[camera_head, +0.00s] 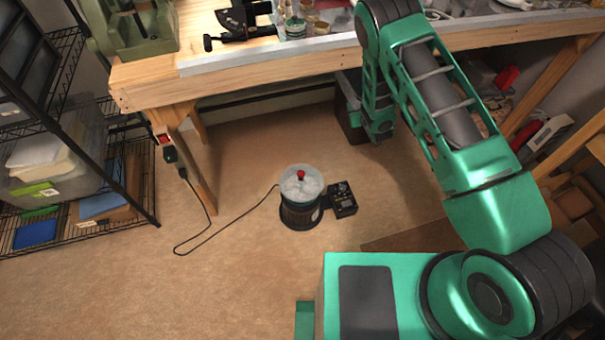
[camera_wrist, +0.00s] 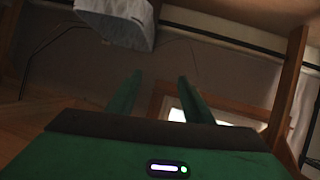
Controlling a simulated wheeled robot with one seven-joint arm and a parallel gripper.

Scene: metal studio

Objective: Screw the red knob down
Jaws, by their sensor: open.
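The small red knob (camera_head: 300,174) sits on top of the clear, whitish lid (camera_head: 290,189) of a dark round canister (camera_head: 300,217) on the floor. It stands upright in front of the workbench. I cannot tell how tight the knob is. My gripper (camera_wrist: 160,88) is open, with nothing between its two green fingers in the wrist view. In the head view my arm reaches under the bench's front edge, right of and behind the canister, well apart from the knob. The knob cannot be made out in the wrist view.
A black control box (camera_head: 341,199) lies right of the canister. A dark cable (camera_head: 225,229) runs left across the floor to the bench leg. The wooden workbench (camera_head: 150,84) overhangs behind. A wire shelf (camera_head: 133,190) stands left. Floor in front of the canister is clear.

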